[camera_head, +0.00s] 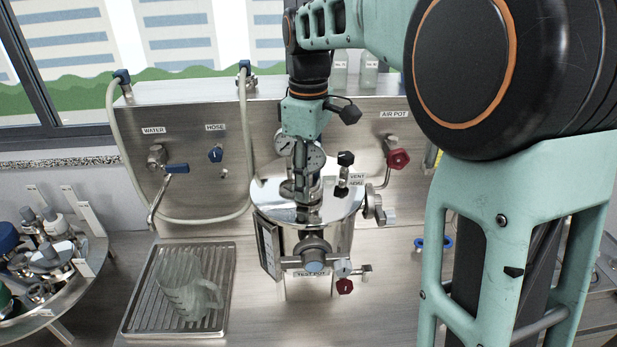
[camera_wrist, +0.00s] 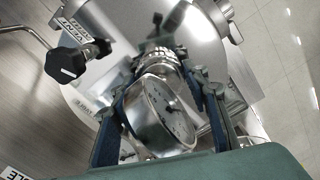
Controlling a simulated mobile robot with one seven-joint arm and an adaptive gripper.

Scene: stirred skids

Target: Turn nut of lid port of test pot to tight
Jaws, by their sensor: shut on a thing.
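The test pot (camera_head: 335,238) is a shiny steel vessel with a round lid (camera_head: 268,192), standing below my arm. In the wrist view, my gripper (camera_wrist: 163,68) reaches down over the lid with one finger on each side of a round dial gauge (camera_wrist: 160,112). The fingertips close on the ribbed nut (camera_wrist: 160,54) of the lid port, just beyond the gauge. In the head view, my gripper (camera_head: 302,185) is over the lid and the nut is mostly hidden there. I cannot tell how tight the nut is.
A black vent knob (camera_wrist: 66,64) stands close beside my gripper on the lid. A red air pot valve (camera_head: 398,158) is on the panel to the right. A clear jug (camera_head: 188,290) sits on a ridged tray (camera_head: 140,318) at left. A hose (camera_head: 245,120) hangs behind.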

